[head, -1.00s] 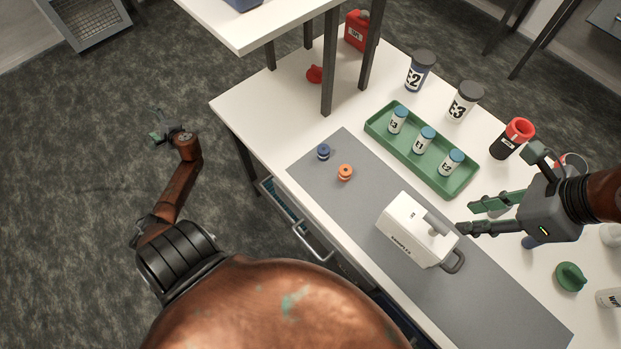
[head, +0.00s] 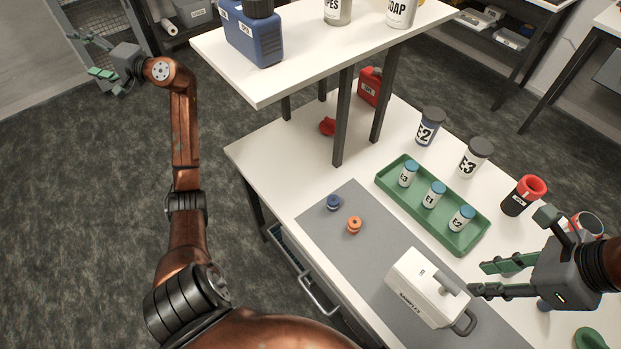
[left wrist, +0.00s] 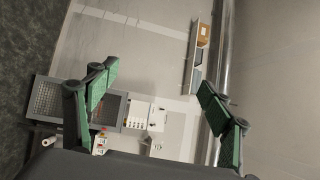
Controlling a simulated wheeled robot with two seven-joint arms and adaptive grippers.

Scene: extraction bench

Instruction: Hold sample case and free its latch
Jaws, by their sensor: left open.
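The white sample case (head: 425,290) with a grey handle (head: 466,322) stands on the grey mat (head: 370,238) on the bench. A grey latch piece (head: 453,281) shows on its top. My right gripper (head: 476,279) is just right of the case, its two green-padded fingers spread and pointing left. One fingertip is close to the case's upper right side; I cannot tell whether it touches. My left gripper (head: 85,55) is raised over the floor at the upper left, far from the bench. In the left wrist view its fingers (left wrist: 155,100) are open and empty.
A green tray (head: 390,184) with several vials lies behind the mat. Blue (head: 334,202) and orange (head: 354,225) spools sit on the mat. Jars E2 (head: 430,127) and E3 (head: 475,158) and a red-black cup (head: 523,195) stand behind. A raised shelf (head: 300,70) overhangs the bench's left end.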

